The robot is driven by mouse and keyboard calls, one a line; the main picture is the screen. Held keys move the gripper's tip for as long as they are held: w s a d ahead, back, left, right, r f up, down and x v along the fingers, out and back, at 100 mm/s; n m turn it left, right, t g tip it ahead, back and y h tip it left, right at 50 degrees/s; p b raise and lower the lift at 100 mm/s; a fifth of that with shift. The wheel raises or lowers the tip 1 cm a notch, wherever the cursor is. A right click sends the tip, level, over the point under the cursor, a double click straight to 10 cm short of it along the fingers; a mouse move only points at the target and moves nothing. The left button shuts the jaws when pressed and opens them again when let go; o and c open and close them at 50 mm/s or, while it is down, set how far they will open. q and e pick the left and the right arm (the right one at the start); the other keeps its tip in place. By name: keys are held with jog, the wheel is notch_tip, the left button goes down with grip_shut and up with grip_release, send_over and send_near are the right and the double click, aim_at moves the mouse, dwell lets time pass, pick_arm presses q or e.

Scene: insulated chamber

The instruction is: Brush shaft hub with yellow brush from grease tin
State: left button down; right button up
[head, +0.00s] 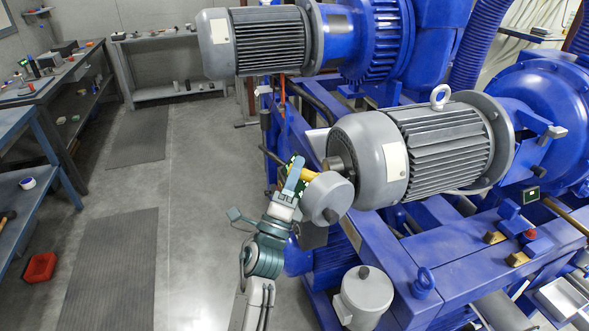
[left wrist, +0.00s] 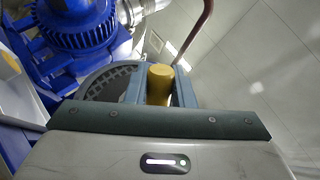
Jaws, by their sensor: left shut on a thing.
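The shaft hub (head: 326,199) is a grey round drum on the short shaft at the near end of the grey motor. My left gripper (head: 297,176) is just left of the hub, shut on the yellow brush (head: 308,174). The yellow part points right, towards the hub's upper edge; I cannot tell whether the brush touches it. In the left wrist view the brush's round yellow end (left wrist: 160,84) stands between the two blue fingers. The bristles are hidden. A grey pot (head: 366,291) with a dark knob, possibly the grease tin, stands below. My right gripper is out of view.
The grey motor (head: 425,150) and blue frame (head: 430,265) fill the right side. A second motor (head: 262,40) stands behind. Workbenches (head: 30,130) line the left, with a red container (head: 40,267) on the floor. The floor between is open, with dark mats (head: 112,265).

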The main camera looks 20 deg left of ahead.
pick_arm(q)
jog(key=s+a+b, duration=0.1)
jog(key=s+a, duration=0.2)
jog(key=a, duration=0.2)
jog(key=shift+s, duration=0.2)
jog(key=shift+b, duration=0.3)
jog(key=shift+s+a+b, duration=0.4)
jog(key=shift+s+a, duration=0.05)
jog(key=shift+a, duration=0.2)
jog(key=shift+s+a+b, duration=0.35)
jog(key=shift+s+a, duration=0.05)
jog(key=shift+a, duration=0.2)
jog(key=c, duration=2)
grip_release()
grip_shut()
